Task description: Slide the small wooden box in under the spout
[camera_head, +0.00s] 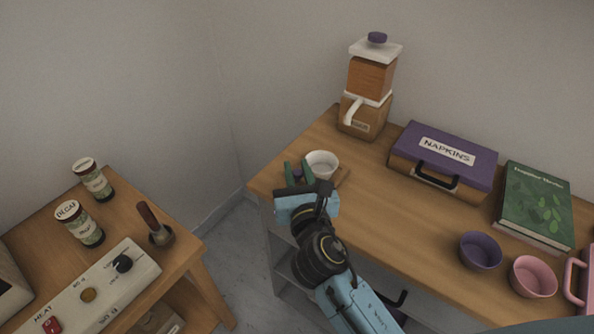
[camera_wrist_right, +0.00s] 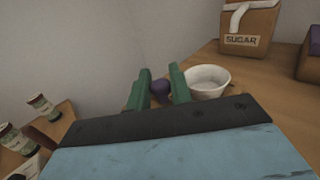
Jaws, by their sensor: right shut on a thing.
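The small wooden box (camera_head: 344,177) shows only as a low wooden edge at the table's left end, beside and below a white bowl (camera_head: 321,163); my right gripper hides most of it. My right gripper (camera_head: 298,172) has its green fingers shut on a purple knob (camera_wrist_right: 160,89), which seems to belong to the box. The bowl also shows just right of the fingers in the right wrist view (camera_wrist_right: 208,80). The white spout (camera_head: 352,111) is on the front of the wooden sugar dispenser (camera_head: 366,118), behind and to the right of the bowl. My left gripper is out of view.
Bare table (camera_head: 378,205) lies between the bowl and the dispenser. A purple-topped napkin box (camera_head: 444,157), green book (camera_head: 537,206), purple cup (camera_head: 480,251) and pink cup (camera_head: 533,277) stand to the right. A lower side table (camera_head: 187,245) with jars is at the left.

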